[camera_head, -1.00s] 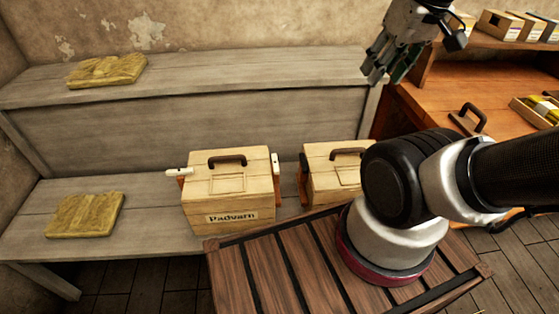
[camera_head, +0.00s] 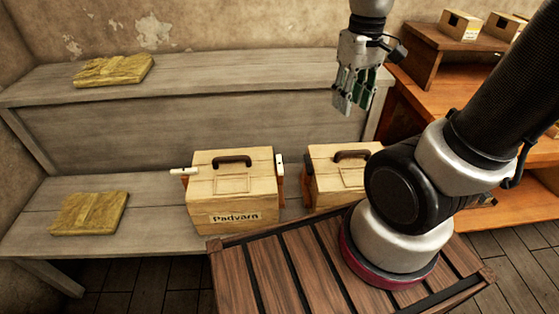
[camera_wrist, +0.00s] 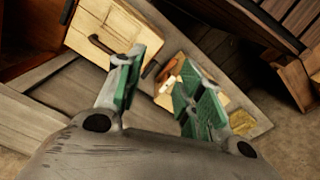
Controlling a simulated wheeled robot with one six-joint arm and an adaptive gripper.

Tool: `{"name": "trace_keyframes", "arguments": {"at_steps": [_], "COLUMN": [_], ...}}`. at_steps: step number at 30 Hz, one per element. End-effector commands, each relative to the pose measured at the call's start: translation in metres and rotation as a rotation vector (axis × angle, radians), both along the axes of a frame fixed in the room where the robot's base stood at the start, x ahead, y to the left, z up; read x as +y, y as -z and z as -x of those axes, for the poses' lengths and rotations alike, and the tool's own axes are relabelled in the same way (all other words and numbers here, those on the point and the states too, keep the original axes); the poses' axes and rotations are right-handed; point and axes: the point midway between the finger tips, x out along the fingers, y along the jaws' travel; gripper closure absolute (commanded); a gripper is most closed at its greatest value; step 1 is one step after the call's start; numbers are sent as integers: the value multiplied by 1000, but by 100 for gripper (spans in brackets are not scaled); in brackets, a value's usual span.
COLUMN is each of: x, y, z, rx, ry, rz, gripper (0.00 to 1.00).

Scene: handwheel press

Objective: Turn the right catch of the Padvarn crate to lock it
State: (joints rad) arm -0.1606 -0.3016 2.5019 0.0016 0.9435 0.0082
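The Padvarn crate (camera_head: 234,192) is a pale wooden box with a dark handle on its lid, standing on the grey bench. Its right catch (camera_head: 280,163) is a white lever standing upright beside an orange-brown piece. Its left catch (camera_head: 184,171) is white and lies roughly level, pointing outward. My gripper (camera_head: 350,106) is open and empty, up and to the right of the crate, clear of it. In the wrist view my gripper (camera_wrist: 166,76) has its green-padded fingers apart. The white catch (camera_wrist: 168,85) shows between them; the right finger hides part of the crate behind.
A second, similar crate (camera_head: 328,180) stands just right of the Padvarn crate, with a narrow gap between. Yellow folded cloths (camera_head: 90,213) lie on the bench and on the upper shelf (camera_head: 113,70). A slatted wooden surface (camera_head: 270,277) is in front. An orange-brown wooden bench (camera_head: 470,212) is at right.

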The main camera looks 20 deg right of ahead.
Motion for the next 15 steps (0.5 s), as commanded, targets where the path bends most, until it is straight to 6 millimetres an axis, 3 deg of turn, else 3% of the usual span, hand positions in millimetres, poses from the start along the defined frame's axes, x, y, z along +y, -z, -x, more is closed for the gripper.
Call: {"name": "trace_keyframes", "arguments": {"at_steps": [7,15], "x": [40,81], "y": [87,195], "z": [-50,-95], "rx": [177,210], "ry": [-17,88], "rz": [47,89], "gripper": [62,62]}}
